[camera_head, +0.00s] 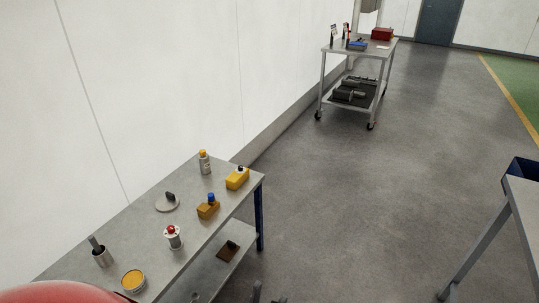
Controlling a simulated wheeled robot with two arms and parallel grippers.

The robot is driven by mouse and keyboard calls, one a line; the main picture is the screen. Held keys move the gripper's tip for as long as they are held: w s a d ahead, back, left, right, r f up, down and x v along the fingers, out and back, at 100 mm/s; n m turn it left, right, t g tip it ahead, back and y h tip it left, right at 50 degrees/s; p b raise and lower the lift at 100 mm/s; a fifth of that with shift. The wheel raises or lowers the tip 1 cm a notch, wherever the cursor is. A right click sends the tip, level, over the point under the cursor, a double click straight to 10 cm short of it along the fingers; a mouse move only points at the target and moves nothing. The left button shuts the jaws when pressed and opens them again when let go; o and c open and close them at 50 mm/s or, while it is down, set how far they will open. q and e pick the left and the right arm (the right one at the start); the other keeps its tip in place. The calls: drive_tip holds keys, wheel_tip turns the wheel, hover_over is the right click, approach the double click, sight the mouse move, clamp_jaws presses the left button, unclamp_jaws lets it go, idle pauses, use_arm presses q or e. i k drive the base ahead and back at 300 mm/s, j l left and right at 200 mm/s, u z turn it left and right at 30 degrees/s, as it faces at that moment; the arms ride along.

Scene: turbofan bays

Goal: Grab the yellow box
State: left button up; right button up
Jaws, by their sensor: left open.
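The yellow box (236,180) stands on the grey workbench (203,247) near its far right corner, with a small dark piece on top. A similar brown-orange box (207,211) with a blue cap stands just in front of it. My left gripper (268,297) shows only as two dark fingertips at the bottom edge, apart from each other and empty. It is in front of the bench's right end, well away from the yellow box. My right gripper is not in view.
Near the yellow box are a yellow-capped bottle (204,163) and a round grey piece with a dark knob (168,202). A red-topped cylinder (173,239), a cup (101,256) and an orange-topped tin (133,281) stand nearer. Open floor lies right; a cart (357,69) stands behind.

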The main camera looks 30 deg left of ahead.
sight(237, 179)
drive_tip(key=i+u, duration=0.15)
drive_tip(key=i, duration=0.4)
drive_tip(key=i+l+u, duration=0.1)
drive_tip(key=i, duration=0.4)
